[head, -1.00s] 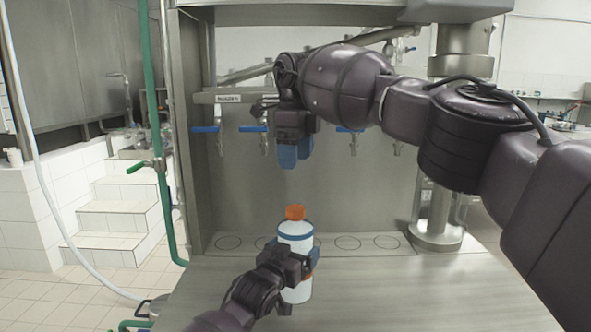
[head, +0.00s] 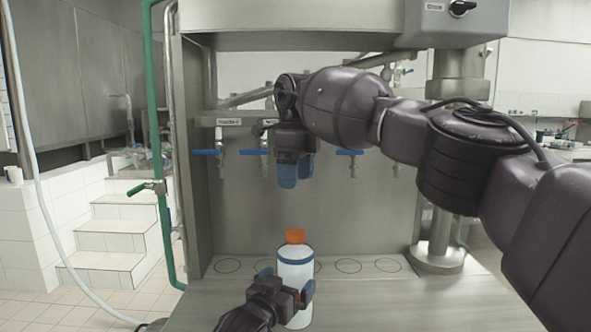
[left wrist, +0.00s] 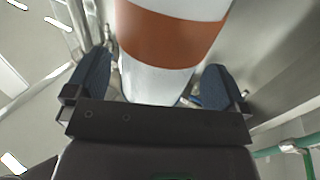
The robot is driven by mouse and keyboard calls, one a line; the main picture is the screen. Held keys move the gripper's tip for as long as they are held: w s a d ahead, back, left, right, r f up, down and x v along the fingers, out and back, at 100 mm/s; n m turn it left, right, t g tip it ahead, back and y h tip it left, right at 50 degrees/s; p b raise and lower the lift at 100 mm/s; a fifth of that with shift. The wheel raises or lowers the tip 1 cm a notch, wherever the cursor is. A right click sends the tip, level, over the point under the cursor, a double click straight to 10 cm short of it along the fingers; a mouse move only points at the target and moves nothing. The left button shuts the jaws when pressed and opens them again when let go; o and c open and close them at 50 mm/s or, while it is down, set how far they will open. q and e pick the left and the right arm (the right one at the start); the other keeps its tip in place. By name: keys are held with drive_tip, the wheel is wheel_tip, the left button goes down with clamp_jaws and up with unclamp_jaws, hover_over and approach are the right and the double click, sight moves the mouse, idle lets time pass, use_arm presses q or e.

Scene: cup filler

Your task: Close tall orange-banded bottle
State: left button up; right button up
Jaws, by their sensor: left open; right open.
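The tall white bottle (head: 296,257) stands upright on the steel counter, with a blue band near its top. An orange cap (head: 295,236) sits at its mouth; I cannot tell how tightly it is seated. In the left wrist view the bottle (left wrist: 165,82) shows a broad orange band. My left gripper (head: 287,284) is open, with its blue fingers on either side of the lower bottle; it also shows in the left wrist view (left wrist: 155,85). My right gripper (head: 296,171) is open and empty, pointing down well above the cap.
A row of blue-handled taps (head: 208,152) lines the steel filler behind my right gripper. Marked circles (head: 348,266) run along the back of the counter (head: 400,300). A steel column (head: 440,230) stands at the right. The counter right of the bottle is clear.

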use_arm(q)
drive_tip(key=v, duration=0.7)
drive_tip(key=shift+s, duration=0.25)
